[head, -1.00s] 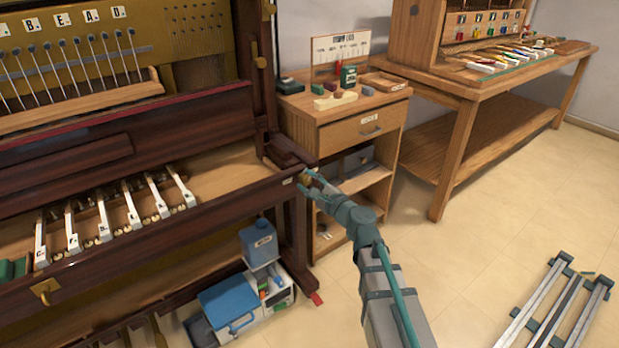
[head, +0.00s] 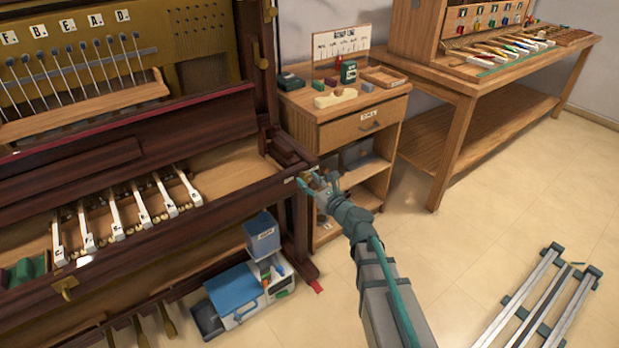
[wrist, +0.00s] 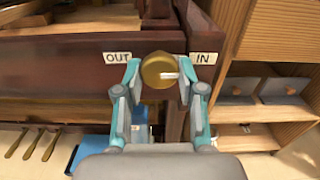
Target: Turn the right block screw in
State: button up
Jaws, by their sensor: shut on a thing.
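The right block screw is a round brass knob (wrist: 157,69) on the dark wooden front rail. It sits between an OUT label (wrist: 117,58) on its left and an IN label (wrist: 206,58) on its right. A white mark on its face points right, toward IN. My gripper (wrist: 160,76) is shut on the knob, one teal-edged finger on each side. In the head view my gripper (head: 318,182) is at the right end of the piano's front rail (head: 240,204), and its fingers largely hide the knob.
A cabinet (head: 340,125) stands just right of the piano end, close to my gripper. Below are a blue container (head: 262,237) and a box with a blue lid (head: 232,288). A workbench (head: 455,95) is at the back right. Floor at the right is open, apart from metal rails (head: 535,300).

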jog(key=shift+m, duration=0.4)
jog(key=o, duration=1.1)
jog(key=shift+s, duration=0.1)
jog(key=v, duration=0.7)
jog(key=shift+s+d, duration=0.1)
jog(key=shift+d, duration=0.05)
